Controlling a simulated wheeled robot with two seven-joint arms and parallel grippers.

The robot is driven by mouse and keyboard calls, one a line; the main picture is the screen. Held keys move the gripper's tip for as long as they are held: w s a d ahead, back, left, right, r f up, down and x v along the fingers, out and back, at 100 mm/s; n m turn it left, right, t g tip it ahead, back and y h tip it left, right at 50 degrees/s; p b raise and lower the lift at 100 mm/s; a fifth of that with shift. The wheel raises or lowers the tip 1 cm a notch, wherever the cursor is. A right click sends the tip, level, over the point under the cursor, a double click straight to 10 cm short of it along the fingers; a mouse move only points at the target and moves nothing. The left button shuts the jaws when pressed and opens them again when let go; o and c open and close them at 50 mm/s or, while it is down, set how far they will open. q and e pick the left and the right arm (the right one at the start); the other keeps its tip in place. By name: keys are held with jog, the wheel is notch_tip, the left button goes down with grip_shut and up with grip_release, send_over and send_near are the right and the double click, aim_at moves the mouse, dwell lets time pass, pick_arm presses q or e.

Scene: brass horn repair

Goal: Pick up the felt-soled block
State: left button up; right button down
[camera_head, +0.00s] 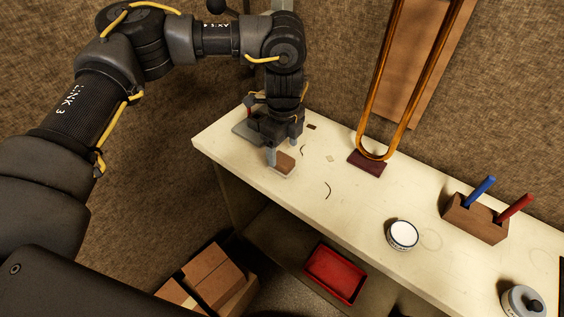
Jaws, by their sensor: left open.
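A small brown block (285,161) with a pale layer along its lower edge lies on the cream bench top (345,205), near its left end; it looks like the felt-soled block. My left gripper (281,150) points down just behind and over it, with its jaws open. One fingertip comes down beside the block's left side. The gripper hides part of the block's far side, and I cannot tell whether a finger touches it. My right gripper is not in view.
A grey plate (245,133) with a red item lies behind the gripper. A brass slide (366,151) stands on a dark red base (366,164). A round white-topped tin (402,235) and a wooden holder (474,219) with blue and red handles stand farther right. A red tray (335,273) sits below.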

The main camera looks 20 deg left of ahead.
aim_at(282, 159)
pick_arm(q)
jog(key=shift+f, duration=0.5)
notch_tip(282, 159, down, 4)
jog(key=shift+w+a+f+p, duration=0.1)
jog(key=shift+w+a+p, duration=0.05)
jog(key=shift+p, duration=0.5)
jog(key=shift+c, duration=0.3)
jog(key=c, duration=1)
